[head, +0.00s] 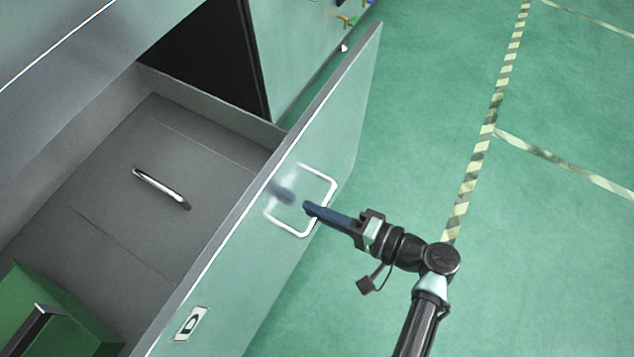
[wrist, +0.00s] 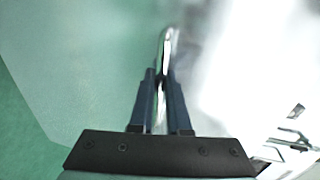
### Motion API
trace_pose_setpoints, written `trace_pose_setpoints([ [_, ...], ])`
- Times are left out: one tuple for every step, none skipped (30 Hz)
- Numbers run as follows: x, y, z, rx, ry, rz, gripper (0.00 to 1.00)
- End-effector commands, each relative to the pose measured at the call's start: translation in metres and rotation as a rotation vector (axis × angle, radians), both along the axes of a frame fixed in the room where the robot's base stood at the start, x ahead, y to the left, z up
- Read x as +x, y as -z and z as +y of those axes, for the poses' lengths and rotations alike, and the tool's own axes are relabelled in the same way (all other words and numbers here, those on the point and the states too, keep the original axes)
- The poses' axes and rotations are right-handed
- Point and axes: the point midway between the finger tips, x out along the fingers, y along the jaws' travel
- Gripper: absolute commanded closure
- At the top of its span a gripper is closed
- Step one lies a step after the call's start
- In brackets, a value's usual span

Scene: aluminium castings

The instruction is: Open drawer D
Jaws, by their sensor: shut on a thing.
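Drawer D (head: 240,230) has a pale green front with a letter label (head: 190,323) that looks like a D. It stands pulled out, with its grey inside in view. Its shiny bar handle (head: 335,186) is on the outer face. My gripper (head: 308,208) reaches it from the right, its dark blue fingers shut on the handle. In the wrist view the handle (wrist: 165,48) runs between the two fingers of my gripper (wrist: 162,80). The fingers cover part of the handle.
Inside the drawer lie a silver bar-shaped piece (head: 162,188) and a green box (head: 55,315) at the near left. A dark opening (head: 205,55) is in the cabinet behind. The green floor (head: 420,110) with striped tape (head: 487,135) is clear to the right.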

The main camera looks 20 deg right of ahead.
Motion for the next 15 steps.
trace_pose_setpoints([
  [-0.0002, 0.0002, 0.0004, 0.000, -0.002, 0.001, 0.82],
  [-0.0001, 0.0002, 0.0003, 0.000, -0.002, 0.001, 0.76],
  [-0.0001, 0.0002, 0.0003, 0.000, -0.001, 0.001, 0.69],
  [-0.0001, 0.0002, 0.0003, 0.000, -0.001, 0.001, 0.64],
  [0.0000, 0.0001, 0.0003, 0.000, -0.001, 0.001, 0.58],
  [0.0000, 0.0001, 0.0003, 0.000, -0.001, 0.001, 0.55],
  [0.0001, 0.0002, 0.0003, 0.000, -0.001, 0.000, 0.55],
  [0.0002, 0.0001, 0.0003, 0.000, -0.001, 0.000, 0.55],
  [0.0002, 0.0001, 0.0003, 0.000, -0.001, 0.000, 0.55],
  [0.0002, 0.0001, 0.0003, 0.000, -0.001, 0.000, 0.55],
  [0.0003, 0.0000, 0.0002, 0.000, -0.001, 0.000, 0.55],
  [0.0003, 0.0000, 0.0002, 0.000, -0.001, 0.000, 0.55],
  [0.0003, 0.0000, 0.0002, 0.000, 0.000, 0.000, 0.55],
  [0.0003, 0.0000, 0.0002, 0.000, 0.000, 0.000, 0.55],
  [0.0003, 0.0000, 0.0002, 0.000, 0.000, 0.000, 0.55],
])
